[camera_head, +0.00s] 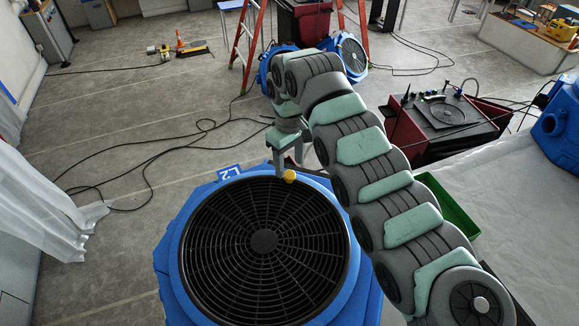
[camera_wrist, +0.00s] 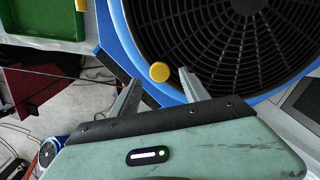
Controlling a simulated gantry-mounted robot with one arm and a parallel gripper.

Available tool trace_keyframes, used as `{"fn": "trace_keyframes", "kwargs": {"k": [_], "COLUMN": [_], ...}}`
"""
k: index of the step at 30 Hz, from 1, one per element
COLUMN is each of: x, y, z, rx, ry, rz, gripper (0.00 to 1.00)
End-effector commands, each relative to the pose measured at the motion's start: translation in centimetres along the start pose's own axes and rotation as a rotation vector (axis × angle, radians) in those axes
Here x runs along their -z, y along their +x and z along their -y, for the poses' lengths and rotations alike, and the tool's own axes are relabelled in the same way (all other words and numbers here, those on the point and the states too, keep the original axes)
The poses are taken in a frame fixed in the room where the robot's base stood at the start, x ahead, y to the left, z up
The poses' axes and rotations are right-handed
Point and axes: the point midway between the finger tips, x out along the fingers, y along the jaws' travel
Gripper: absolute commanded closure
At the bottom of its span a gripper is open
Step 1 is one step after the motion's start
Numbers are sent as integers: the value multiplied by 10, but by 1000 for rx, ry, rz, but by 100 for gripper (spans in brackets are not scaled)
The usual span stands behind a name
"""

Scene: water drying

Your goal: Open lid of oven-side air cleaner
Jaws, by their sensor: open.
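A blue air cleaner (camera_head: 171,261) with a round black grille lid (camera_head: 225,240) stands front centre in the head view. The grille also fills the upper right of the wrist view (camera_wrist: 225,50). The lid lies flat in its blue ring. A yellow knob (camera_head: 289,176) sits at the lid's back rim, and also shows in the wrist view (camera_wrist: 160,72). My gripper (camera_head: 288,167) is open at that rim, pointing down. In the wrist view its fingertips (camera_wrist: 158,79) are on either side of the knob, with gaps visible. I cannot tell how far the tips are from it in depth.
A green tray (camera_head: 448,207) and a dark red machine (camera_head: 445,115) stand to the right. Cables (camera_head: 150,160) cross the floor at left. A red ladder (camera_head: 248,50) stands behind.

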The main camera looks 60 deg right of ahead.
Motion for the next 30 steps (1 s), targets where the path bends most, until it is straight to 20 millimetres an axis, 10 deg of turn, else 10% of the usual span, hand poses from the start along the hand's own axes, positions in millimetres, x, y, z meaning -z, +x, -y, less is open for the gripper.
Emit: {"fn": "trace_keyframes", "kwargs": {"k": [19, 30], "x": [0, 0], "y": [38, 37], "z": [0, 0], "rx": [-1, -1], "ry": [1, 1], "rz": [-1, -1], "gripper": [47, 77]}}
